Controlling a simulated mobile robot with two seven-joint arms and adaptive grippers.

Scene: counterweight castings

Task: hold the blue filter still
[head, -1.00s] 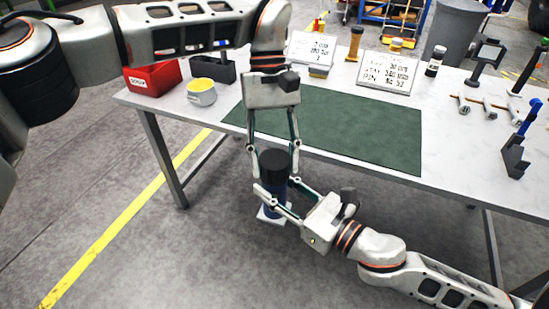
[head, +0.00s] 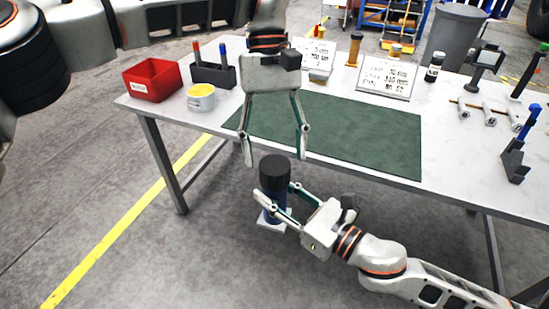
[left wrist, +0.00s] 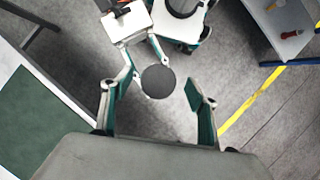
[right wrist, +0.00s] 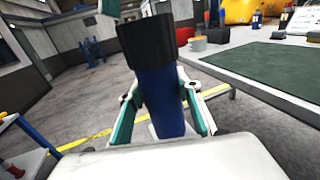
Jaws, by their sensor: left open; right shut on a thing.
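The blue filter (head: 269,199) is an upright blue cylinder with a wide black cap, held in front of the table's front edge. My right gripper (head: 273,198) is shut on its blue body. In the right wrist view the filter (right wrist: 160,100) stands between the two fingers, its black cap above them. My left gripper (head: 275,160) is open and empty, above the cap with its fingers spread. In the left wrist view the round black cap (left wrist: 158,81) lies between and beyond the open fingers, apart from them. A white plate-like piece (head: 272,222) shows beneath the filter.
The table (head: 450,150) carries a green mat (head: 340,135) with a clear surface. A red bin (head: 152,80), a cup with yellow contents (head: 201,97) and a dark holder (head: 213,75) stand at the left. Sign cards (head: 388,78), a bottle and tools stand at the back and right.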

